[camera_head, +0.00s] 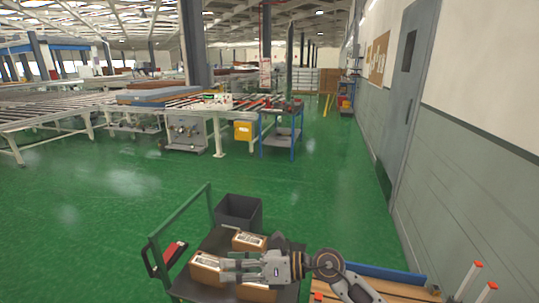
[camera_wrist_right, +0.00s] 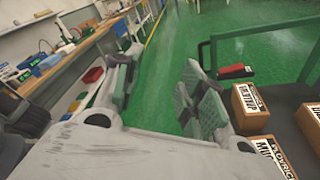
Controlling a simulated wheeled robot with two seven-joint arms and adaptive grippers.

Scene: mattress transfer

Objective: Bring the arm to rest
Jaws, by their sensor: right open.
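My right gripper (camera_head: 232,266) is over the dark cart (camera_head: 207,291) in the head view, in front of the boxes on it. In the right wrist view its two fingers (camera_wrist_right: 160,88) are spread apart, with only green floor and a workbench behind them and nothing between. My right arm comes in from the lower right. My left gripper is in neither view.
Several brown boxes (camera_head: 206,268) lie on the cart, which has a green handle frame (camera_head: 180,222). A dark bin (camera_head: 238,212) stands behind it. A wooden bench (camera_head: 400,289) is at lower right. Green floor (camera_head: 90,220) is clear at left.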

